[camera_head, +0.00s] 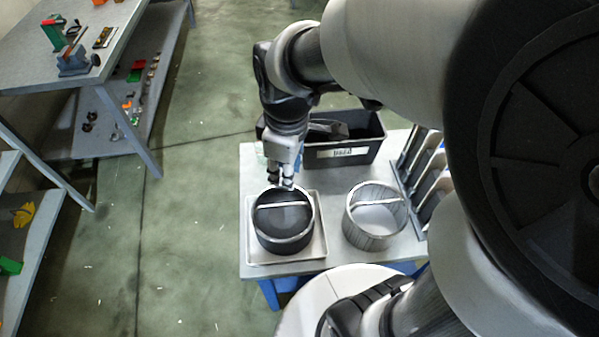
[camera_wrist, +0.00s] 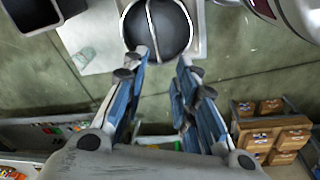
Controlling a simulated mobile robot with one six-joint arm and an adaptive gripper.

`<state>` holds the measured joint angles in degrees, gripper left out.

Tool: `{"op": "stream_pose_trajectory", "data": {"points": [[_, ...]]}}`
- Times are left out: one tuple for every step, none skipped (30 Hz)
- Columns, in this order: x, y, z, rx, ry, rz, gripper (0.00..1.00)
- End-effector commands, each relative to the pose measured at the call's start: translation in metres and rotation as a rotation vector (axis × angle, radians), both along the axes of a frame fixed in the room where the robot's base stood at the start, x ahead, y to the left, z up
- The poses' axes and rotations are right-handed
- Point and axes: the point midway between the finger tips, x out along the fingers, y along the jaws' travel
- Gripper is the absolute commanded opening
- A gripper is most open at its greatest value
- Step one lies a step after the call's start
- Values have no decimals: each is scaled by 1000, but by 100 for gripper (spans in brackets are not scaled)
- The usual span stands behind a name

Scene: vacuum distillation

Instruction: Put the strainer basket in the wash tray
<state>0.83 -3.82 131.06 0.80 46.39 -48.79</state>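A dark round basket (camera_head: 284,230) with a pale rim and a bar handle across its top stands upright inside the shallow pale square tray (camera_head: 319,250) on the small table. I take it for the strainer basket. In the wrist view the basket (camera_wrist: 170,30) is at the top, just beyond the fingertips. My gripper (camera_head: 281,183) points down at the basket's far rim. Its two fingers (camera_wrist: 163,68) are apart with nothing between them. Whether a fingertip touches the handle or rim, I cannot tell.
A grey round basket (camera_head: 375,228) with a bar handle stands right of the tray. A black bin (camera_head: 340,150) with a white label is behind, and a rack of upright panels (camera_head: 425,170) is at the right.

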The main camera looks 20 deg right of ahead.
Motion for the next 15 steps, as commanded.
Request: {"op": "stream_pose_trajectory", "data": {"points": [[-14,0,19,11,-47,-91,27],[-22,1,28,19,-69,-152,27],[-33,1,39,34,-97,-235,27],[-42,1,46,46,-118,-295,27],[-50,1,52,59,-138,-353,27],[-61,1,59,78,-164,-428,27],[-69,1,63,92,-182,-480,27],[-76,1,67,106,-197,-529,27],[-85,1,70,126,-217,-590,27],[-90,1,73,139,-230,-630,27],[-95,1,74,151,-240,-665,27],[-101,1,76,166,-251,-707,27],[-105,1,77,176,-259,-733,27],[-107,1,77,184,-265,-755,27],[-110,1,78,192,-270,-777,27]]}}
